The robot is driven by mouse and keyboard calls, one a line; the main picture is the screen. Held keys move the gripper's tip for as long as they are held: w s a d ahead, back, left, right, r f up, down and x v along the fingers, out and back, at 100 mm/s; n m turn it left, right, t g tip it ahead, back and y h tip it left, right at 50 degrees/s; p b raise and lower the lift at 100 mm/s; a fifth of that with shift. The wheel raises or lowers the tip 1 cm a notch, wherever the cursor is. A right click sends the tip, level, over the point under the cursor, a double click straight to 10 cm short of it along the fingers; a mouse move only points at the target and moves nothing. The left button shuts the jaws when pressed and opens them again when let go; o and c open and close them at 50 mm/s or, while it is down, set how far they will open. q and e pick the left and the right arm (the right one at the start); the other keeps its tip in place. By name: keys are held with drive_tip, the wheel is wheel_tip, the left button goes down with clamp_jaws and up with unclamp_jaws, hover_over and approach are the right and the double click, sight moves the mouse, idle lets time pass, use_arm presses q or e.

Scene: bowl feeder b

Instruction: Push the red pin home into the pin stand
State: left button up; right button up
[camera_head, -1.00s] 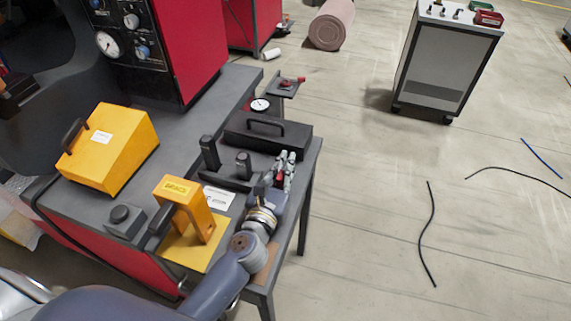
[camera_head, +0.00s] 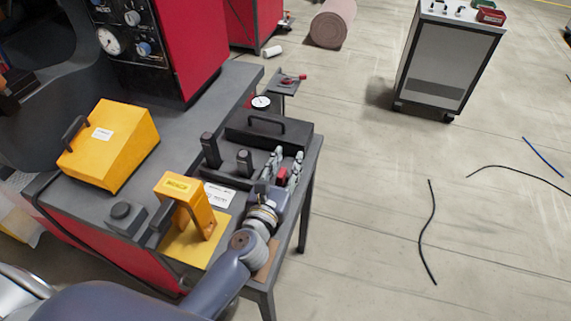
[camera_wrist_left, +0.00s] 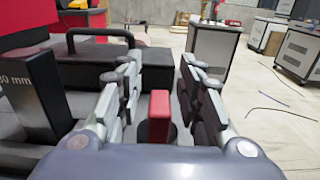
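A red pin (camera_wrist_left: 159,112) stands upright between the two fingers of my left gripper (camera_wrist_left: 159,88) in the left wrist view, with a gap on each side. In the head view a bit of the red pin (camera_head: 281,173) shows between the fingertips. My left gripper (camera_head: 284,165) is open at the right edge of the bench and holds nothing. The pin's lower end and the stand under it are hidden by the gripper, so its depth cannot be told. My right gripper is not in view.
Dark posts (camera_head: 210,151) stand left of the gripper; one reads "30 mm" in the wrist view (camera_wrist_left: 37,90). A black handled case (camera_head: 268,132) lies behind. A yellow stand (camera_head: 188,205) and yellow box (camera_head: 112,145) are to the left. Open floor (camera_head: 370,200) lies to the right.

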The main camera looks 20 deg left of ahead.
use_arm(q)
drive_tip(key=s, duration=1.2)
drive_tip(key=shift+a, duration=0.2)
